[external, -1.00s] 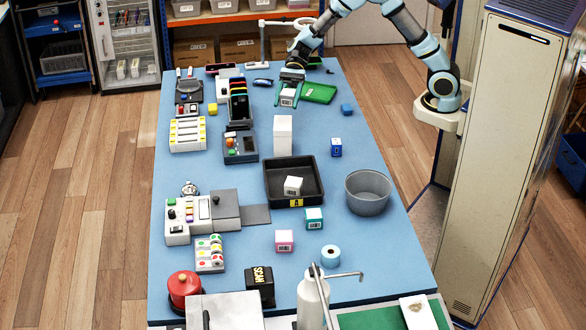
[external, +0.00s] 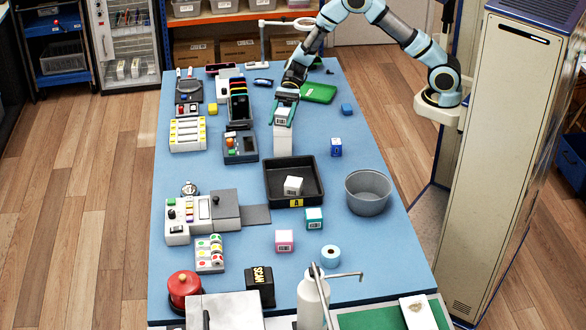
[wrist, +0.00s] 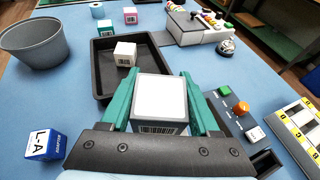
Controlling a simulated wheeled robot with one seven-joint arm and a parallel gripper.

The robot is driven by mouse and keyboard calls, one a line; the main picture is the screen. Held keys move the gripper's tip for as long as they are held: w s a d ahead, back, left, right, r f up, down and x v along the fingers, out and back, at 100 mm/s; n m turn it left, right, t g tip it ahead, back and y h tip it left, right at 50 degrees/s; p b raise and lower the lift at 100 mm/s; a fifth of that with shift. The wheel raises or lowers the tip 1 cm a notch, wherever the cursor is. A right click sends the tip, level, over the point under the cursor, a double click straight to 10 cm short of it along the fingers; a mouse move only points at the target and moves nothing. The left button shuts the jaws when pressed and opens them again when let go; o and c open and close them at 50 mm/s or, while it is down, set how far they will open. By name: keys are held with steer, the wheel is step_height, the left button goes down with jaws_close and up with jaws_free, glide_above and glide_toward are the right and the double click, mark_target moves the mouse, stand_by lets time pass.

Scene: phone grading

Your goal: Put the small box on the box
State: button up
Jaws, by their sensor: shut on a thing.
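My gripper (external: 283,112) is shut on a small white box (external: 281,117) with a barcode label; the green fingers press its two sides. In the wrist view the same small box (wrist: 160,92) shows its white top and its barcode. The tall white box (external: 283,148) stands upright on the table behind the black tray. The small box appears at the tall box's top end in the external view and covers its upper part. I cannot tell whether they touch. In the wrist view the tall box is hidden.
A black tray (external: 270,194) with a white cube (external: 293,186) lies in front of the tall box. A grey bucket (external: 368,192) and a blue-labelled cube (external: 336,147) are to the right. A grey device (external: 241,146) with buttons stands close on the left.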

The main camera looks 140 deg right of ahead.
steer(key=shift+f, duration=0.1)
steer(key=o, duration=1.4)
steer(key=shift+s+d+r, duration=0.1)
steer(key=shift+s+r, duration=0.05)
steer(key=shift+r, duration=0.05)
steer(key=b+v, duration=0.2)
steer(key=v, duration=0.9)
steer(key=shift+s+r+b, duration=0.25)
steer(key=shift+s+b, duration=0.05)
steer(key=shift+b, duration=0.05)
